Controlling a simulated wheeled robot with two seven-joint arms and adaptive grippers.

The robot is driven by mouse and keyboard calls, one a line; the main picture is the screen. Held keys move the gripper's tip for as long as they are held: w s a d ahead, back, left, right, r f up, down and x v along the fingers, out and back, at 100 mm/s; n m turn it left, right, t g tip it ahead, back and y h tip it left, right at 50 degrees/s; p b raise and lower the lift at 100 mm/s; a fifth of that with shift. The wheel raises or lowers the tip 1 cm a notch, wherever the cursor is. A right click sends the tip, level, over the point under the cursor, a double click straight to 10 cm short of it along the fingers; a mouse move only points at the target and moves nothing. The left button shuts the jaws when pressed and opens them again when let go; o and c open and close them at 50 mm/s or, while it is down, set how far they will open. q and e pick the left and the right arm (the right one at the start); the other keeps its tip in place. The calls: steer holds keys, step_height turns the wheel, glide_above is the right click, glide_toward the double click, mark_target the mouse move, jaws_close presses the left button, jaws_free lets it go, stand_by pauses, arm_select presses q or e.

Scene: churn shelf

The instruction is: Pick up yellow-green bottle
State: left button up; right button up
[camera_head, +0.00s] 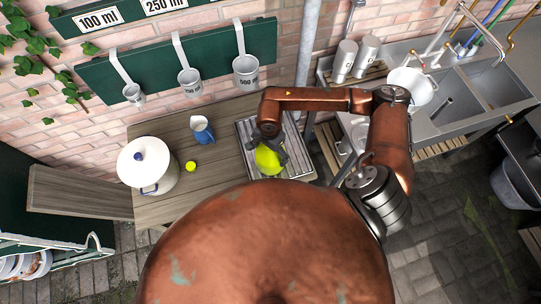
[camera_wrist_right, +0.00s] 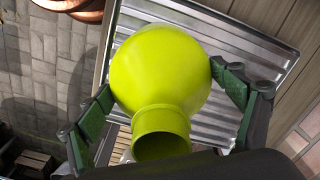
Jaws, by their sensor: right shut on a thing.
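The yellow-green bottle (camera_head: 268,160) is over the ribbed metal tray (camera_head: 246,132) on the wooden table. In the right wrist view the bottle (camera_wrist_right: 160,75) shows a round body and a short open neck facing the camera. My right gripper (camera_head: 270,150) is shut on the bottle, with one green-padded finger on each side of the body in the right wrist view (camera_wrist_right: 165,105). I cannot tell whether the bottle touches the tray (camera_wrist_right: 245,45). My left gripper is not in either view.
A white lidded pot (camera_head: 148,170), a small yellow-green ball (camera_head: 191,166) and a blue-and-white jug (camera_head: 202,130) stand left of the tray. Measuring cups (camera_head: 246,70) hang on the wall behind. A metal sink (camera_head: 455,95) is at the right.

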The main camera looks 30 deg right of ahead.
steer(key=c, duration=0.3)
steer(key=shift+c, duration=0.2)
steer(key=shift+r, duration=0.1)
steer(key=shift+r+b, duration=0.35)
steer(key=shift+r, duration=0.25)
steer(key=s+a+r+b, duration=0.3)
steer(key=s+a+r, duration=0.7)
steer(key=r, duration=0.2)
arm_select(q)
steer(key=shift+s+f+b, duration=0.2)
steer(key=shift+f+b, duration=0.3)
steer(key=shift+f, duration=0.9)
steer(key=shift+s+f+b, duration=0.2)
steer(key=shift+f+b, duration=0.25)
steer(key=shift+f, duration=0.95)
arm_select(e)
steer(key=w+d+n, duration=0.3)
steer(key=w+n, duration=0.4)
steer(key=w+d+f+n, duration=0.1)
steer(key=w+d+n, duration=0.3)
steer(key=w+n, duration=0.2)
steer(key=shift+w+d+f+n, duration=0.2)
steer(key=shift+w+f+n, duration=0.15)
steer(key=shift+n, duration=0.15)
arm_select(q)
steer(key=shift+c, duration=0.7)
